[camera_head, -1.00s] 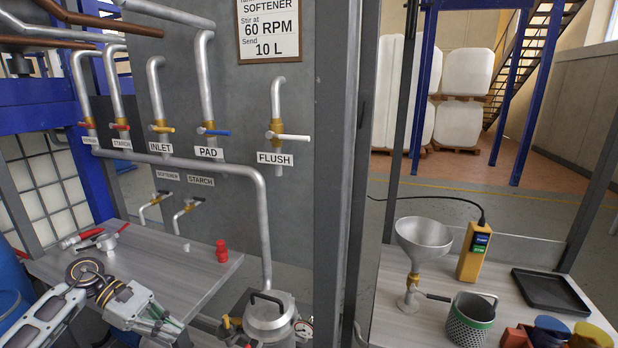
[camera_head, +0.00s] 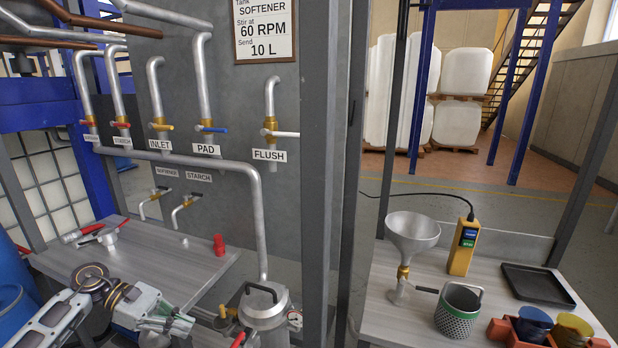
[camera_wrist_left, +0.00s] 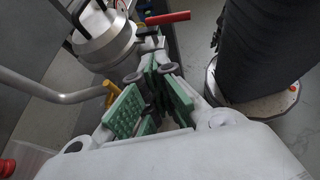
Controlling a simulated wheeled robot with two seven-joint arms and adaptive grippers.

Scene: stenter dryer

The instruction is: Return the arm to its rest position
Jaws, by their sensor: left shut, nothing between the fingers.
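My left arm comes in from the lower left of the head view. Its left gripper (camera_head: 172,322) is over the front edge of the left table, shut and empty. In the left wrist view the green-padded fingers (camera_wrist_left: 152,98) are close together with nothing between them. The metal pot (camera_head: 264,306) with a dark handle stands to the right of the gripper, apart from it. The pot also shows at the top left of the wrist view (camera_wrist_left: 103,35). My right gripper is not in view.
The left table (camera_head: 170,262) bears a red cap piece (camera_head: 219,245). Labelled pipes with valves, such as the flush valve (camera_head: 270,132), line the panel behind. A dark post (camera_head: 318,180) divides off the right table, with a funnel (camera_head: 412,232) and a mesh basket (camera_head: 459,308).

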